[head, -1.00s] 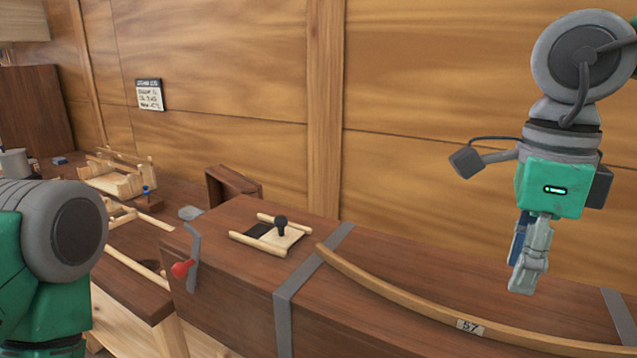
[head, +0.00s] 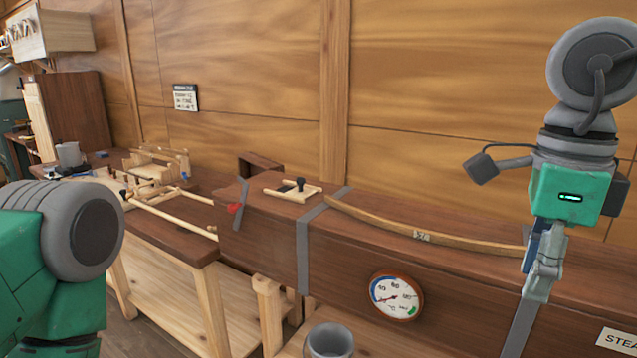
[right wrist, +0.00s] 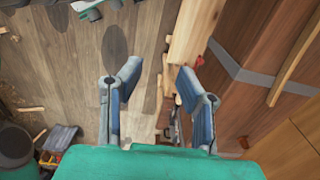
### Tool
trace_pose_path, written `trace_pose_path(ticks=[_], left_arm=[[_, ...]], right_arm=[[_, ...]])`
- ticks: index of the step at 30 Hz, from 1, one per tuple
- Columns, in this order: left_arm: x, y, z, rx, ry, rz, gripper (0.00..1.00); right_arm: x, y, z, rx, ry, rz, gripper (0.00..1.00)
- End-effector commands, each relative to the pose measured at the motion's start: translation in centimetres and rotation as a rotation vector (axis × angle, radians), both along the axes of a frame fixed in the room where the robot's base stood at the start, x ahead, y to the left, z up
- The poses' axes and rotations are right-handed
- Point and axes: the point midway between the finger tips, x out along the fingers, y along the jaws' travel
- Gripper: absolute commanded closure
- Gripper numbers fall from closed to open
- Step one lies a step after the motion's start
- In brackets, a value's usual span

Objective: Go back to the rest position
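My right gripper (head: 541,272) hangs with fingers downward at the right of the head view, in front of the long wooden steam box (head: 465,270). In the right wrist view its two fingers (right wrist: 163,90) stand apart with nothing between them, above the plank floor. My left arm shows at the left edge of the head view, but its gripper is out of the picture. A curved wooden strip (head: 375,222) with a tag marked 57 lies on top of the steam box.
A workbench (head: 175,240) with wooden frames and a grey mug (head: 69,154) stands at the left. A round gauge (head: 397,296) is on the box's front. A grey metal pot (head: 330,340) stands below it. A red-knobbed lever (head: 236,208) is at the box's left end.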

Motion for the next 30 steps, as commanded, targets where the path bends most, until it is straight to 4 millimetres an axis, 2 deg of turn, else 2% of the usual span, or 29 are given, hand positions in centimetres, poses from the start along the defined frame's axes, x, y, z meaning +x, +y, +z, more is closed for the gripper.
trace_pose_path(ticks=[10,14,17,20,23,25,28,30], left_arm=[[0.1,0.0,-1.1,0.000,-0.001,0.000,0.51],[0.0,0.0,-1.7,0.000,-0.001,0.000,0.51],[0.0,0.0,-2.3,0.000,-0.001,0.000,0.51],[0.0,0.0,-3.1,0.000,0.000,0.000,0.51],[0.0,0.0,-4.2,0.000,0.000,0.000,0.51],[0.0,0.0,-5.1,0.000,0.000,0.000,0.51],[0.0,0.0,-6.3,0.000,0.000,0.000,0.51],[0.0,0.0,-7.1,0.000,0.000,0.000,0.51]], right_arm=[[2.4,-2.6,-6.3,-0.163,-0.036,0.063,0.68],[3.2,-4.0,-9.9,-0.257,-0.059,0.123,0.68],[4.1,-5.3,-13.2,-0.344,-0.079,0.194,0.68],[5.0,-6.7,-17.4,-0.435,-0.096,0.298,0.68],[5.7,-8.2,-22.8,-0.535,-0.113,0.468,0.68],[5.7,-8.9,-27.2,-0.594,-0.121,0.631,0.68],[4.8,-9.0,-33.3,-0.633,-0.128,0.894,0.68],[3.4,-8.6,-37.5,-0.629,-0.124,1.090,0.68]])
